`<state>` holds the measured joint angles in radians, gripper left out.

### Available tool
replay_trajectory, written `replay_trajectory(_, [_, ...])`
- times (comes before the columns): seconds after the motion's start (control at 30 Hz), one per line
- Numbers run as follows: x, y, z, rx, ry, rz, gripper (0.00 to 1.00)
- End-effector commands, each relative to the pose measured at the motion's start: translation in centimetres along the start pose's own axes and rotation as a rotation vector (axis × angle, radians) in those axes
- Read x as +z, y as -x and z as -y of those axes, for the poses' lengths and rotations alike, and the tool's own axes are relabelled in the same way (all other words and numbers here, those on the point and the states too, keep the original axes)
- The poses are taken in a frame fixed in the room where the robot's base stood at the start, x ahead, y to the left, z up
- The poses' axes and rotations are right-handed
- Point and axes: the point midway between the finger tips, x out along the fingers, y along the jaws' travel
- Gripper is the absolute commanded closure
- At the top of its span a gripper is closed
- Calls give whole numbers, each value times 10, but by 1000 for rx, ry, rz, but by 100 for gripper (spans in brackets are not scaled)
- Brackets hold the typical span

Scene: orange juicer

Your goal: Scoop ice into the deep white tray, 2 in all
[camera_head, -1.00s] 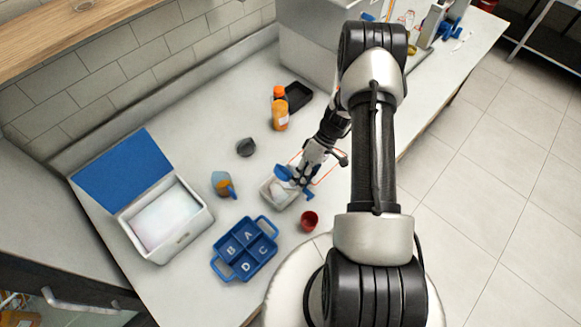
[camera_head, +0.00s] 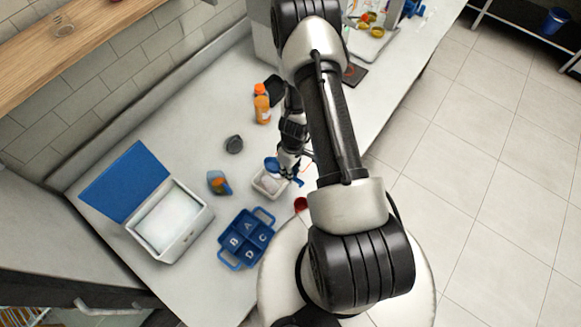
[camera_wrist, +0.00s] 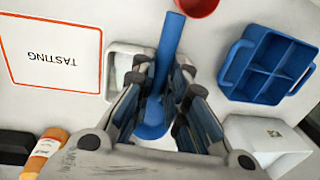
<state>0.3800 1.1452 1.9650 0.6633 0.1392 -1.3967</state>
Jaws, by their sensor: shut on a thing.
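My gripper (camera_head: 287,173) is shut on a blue scoop (camera_head: 272,163). In the wrist view the scoop's handle (camera_wrist: 170,38) points up between the fingers, its round bowl below. The small deep white tray (camera_head: 262,193) stands on the counter under and beside the scoop; it shows partly behind the fingers in the wrist view (camera_wrist: 114,66). Pale contents show in the tray, but I cannot tell how much ice. A white ice box (camera_head: 185,243) with its blue lid (camera_head: 125,180) open stands at left, with a pale fill (camera_head: 168,222).
A blue divided tray (camera_head: 247,238) marked with letters and a red cup (camera_head: 301,204) stand near the white tray. An orange-and-blue container (camera_head: 219,182), a dark grey round item (camera_head: 233,144) and an orange bottle (camera_head: 262,108) stand behind. Counter between them is clear.

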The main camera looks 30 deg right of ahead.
Motion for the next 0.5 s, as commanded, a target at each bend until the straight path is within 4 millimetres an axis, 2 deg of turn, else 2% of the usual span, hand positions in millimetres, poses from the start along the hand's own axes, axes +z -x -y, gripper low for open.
replay_trajectory(0.03, [-2, -6, 1, 34, 2, -3, 100])
replay_trajectory(0.43, [-1, -4, 10, 315, 5, 0, 100])
replay_trajectory(0.47, [-1, -2, 10, 337, 4, -1, 100])
replay_trajectory(0.5, [0, 10, 10, 329, -1, 0, 100])
